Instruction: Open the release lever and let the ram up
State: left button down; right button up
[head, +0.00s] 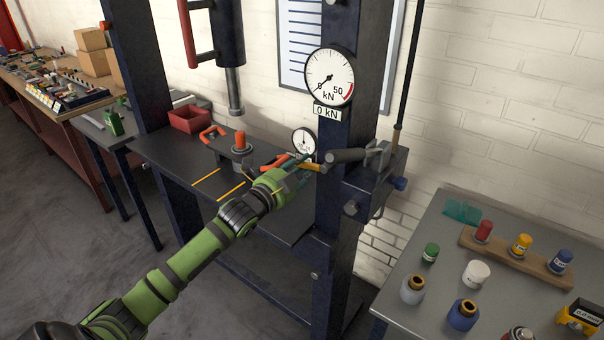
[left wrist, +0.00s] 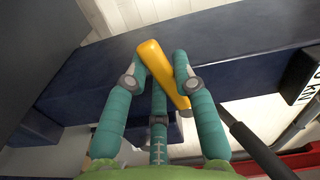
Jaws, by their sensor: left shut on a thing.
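The release lever is a yellow handle (head: 312,167) at the front of the press's right column. It also shows in the left wrist view (left wrist: 163,72), slanting between my teal fingers. My left gripper (head: 297,166) is shut on the release lever; in the left wrist view its fingertips (left wrist: 160,66) lie on both sides of it. The ram (head: 235,92) hangs from the dark cylinder, with a clear gap above an orange-topped part (head: 240,141) on the press bed. The large dial (head: 329,77) and its label (head: 327,112) read 0 kN. My right gripper is not seen.
The right-hand table (head: 410,296) holds several small bottles. Floor at left is clear.

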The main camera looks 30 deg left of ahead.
pick_arm(q)
jog(key=shift+a+r+m, duration=0.1)
jog(key=shift+r+m, duration=0.3)
jog(key=shift+m, duration=0.2)
jog(key=shift+r+m, duration=0.2)
jog(key=shift+m, duration=0.3)
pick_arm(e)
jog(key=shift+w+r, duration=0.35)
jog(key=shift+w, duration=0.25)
pick_arm(q)
jog(key=shift+p, duration=0.3)
jog(key=shift+r, duration=0.1)
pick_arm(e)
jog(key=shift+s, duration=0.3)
pick_arm(q)
jog(key=c, duration=1)
grip_release()
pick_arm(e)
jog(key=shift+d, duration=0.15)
